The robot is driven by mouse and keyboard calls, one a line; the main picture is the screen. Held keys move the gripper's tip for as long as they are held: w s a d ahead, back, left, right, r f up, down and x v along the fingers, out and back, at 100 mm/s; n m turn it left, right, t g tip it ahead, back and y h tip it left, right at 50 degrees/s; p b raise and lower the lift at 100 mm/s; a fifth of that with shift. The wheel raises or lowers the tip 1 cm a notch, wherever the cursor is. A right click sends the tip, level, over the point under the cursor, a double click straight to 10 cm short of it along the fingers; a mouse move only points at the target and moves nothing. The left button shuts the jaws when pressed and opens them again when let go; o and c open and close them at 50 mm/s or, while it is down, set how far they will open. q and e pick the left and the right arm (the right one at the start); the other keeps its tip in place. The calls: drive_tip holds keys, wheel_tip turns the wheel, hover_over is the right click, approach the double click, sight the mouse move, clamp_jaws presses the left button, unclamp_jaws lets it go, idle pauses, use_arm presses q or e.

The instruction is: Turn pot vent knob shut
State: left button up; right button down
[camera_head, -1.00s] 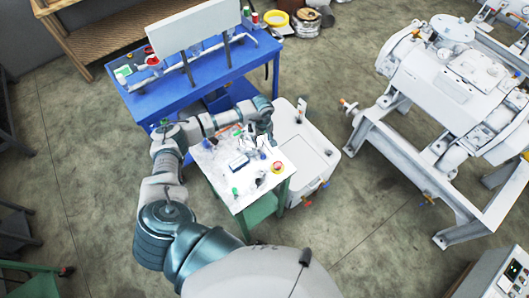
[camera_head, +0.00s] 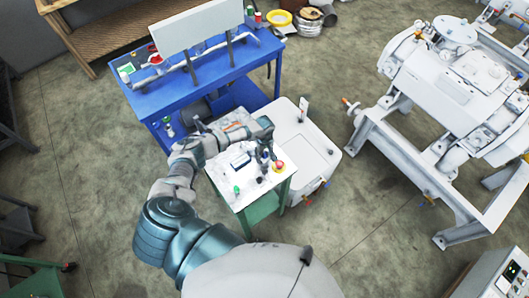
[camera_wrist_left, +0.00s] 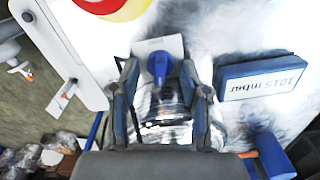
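A blue knob (camera_wrist_left: 160,66) shows between my fingers in the left wrist view, in front of a small pale plate. Below it, between the fingers, is a shiny silver round body (camera_wrist_left: 165,112), which looks like the pot; its lower part is hidden by my gripper. My left gripper (camera_wrist_left: 163,88) is open, one finger on each side of the knob, with gaps to both. In the head view my left gripper (camera_head: 265,161) is over the small worktable, its fingertips small and the knob hard to make out. My right gripper is not in view.
A red and yellow round part (camera_head: 278,167) sits at the worktable's (camera_head: 240,202) right side. A white cabinet (camera_head: 318,152) stands beside it and a blue bench (camera_head: 158,98) behind.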

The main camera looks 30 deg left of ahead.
sight(265, 153)
use_arm(q)
clamp_jaws()
drive_tip(key=shift+f+n+b, duration=0.1)
drive_tip(key=shift+n+b, duration=0.4)
drive_tip(key=shift+n, duration=0.5)
drive_tip(key=shift+s+n, duration=0.1)
drive_tip(key=shift+n, duration=0.5)
drive_tip(key=shift+o, duration=1.6)
unclamp_jaws()
wheel_tip(265, 153, up, 12)
